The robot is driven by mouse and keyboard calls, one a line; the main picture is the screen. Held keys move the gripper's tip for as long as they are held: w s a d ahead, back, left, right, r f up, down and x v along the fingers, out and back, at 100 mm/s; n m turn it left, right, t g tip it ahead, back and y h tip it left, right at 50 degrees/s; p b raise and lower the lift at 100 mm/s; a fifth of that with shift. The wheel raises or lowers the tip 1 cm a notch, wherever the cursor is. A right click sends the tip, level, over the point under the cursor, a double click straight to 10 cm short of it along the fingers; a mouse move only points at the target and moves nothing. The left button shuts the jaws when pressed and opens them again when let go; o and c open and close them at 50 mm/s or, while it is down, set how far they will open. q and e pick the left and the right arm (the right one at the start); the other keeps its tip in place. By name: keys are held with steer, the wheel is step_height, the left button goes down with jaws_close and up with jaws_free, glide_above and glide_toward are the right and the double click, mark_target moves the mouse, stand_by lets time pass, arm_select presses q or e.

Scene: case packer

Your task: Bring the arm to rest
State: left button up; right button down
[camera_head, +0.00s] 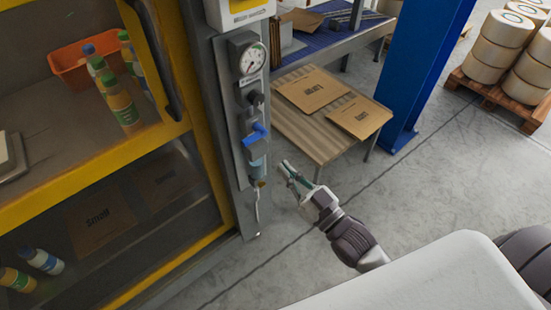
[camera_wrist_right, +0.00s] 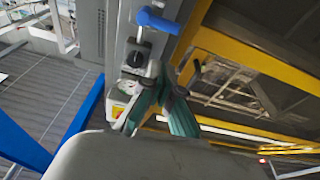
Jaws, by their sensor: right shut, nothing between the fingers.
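My right gripper (camera_head: 289,172) is in the middle of the head view, close to the grey post with the gauge and the blue valve. Its fingers are shut and hold nothing. The closed fingers also show in the right wrist view (camera_wrist_right: 168,80), pointing up toward the blue valve handle (camera_wrist_right: 157,20). In the head view the blue valve (camera_head: 256,133) is above and left of the fingertips, apart from them. My left gripper does not show.
A yellow-framed machine (camera_head: 190,75) with bottles and an orange bin (camera_head: 68,72) stands at left. A slatted table (camera_head: 310,140) with flat cardboard is behind the gripper, beside a blue column (camera_head: 425,65). A pallet (camera_head: 490,97) with rolls is far right. Open floor (camera_head: 440,180) lies right.

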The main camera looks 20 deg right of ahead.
steer(key=s+d+f+m+g+h, duration=0.1)
steer(key=s+d+f+g+h, duration=0.15)
steer(key=f, duration=0.85)
steer(key=s+d+f+g+h, duration=0.1)
steer(key=s+d+f+g, duration=0.15)
steer(key=f, duration=0.95)
steer(key=s+d+f+m+g+h, duration=0.1)
steer(key=s+f+g+h, duration=0.2)
steer(key=f, duration=0.8)
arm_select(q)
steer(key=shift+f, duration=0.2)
arm_select(e)
steer(key=s+f+g, duration=0.5)
steer(key=s+f, duration=0.5)
steer(key=s, duration=0.4)
steer(key=s+f+g, duration=0.5)
steer(key=s+f, duration=0.5)
steer(key=s, duration=0.4)
steer(key=shift+s, duration=0.25)
steer(key=shift+h, duration=0.25)
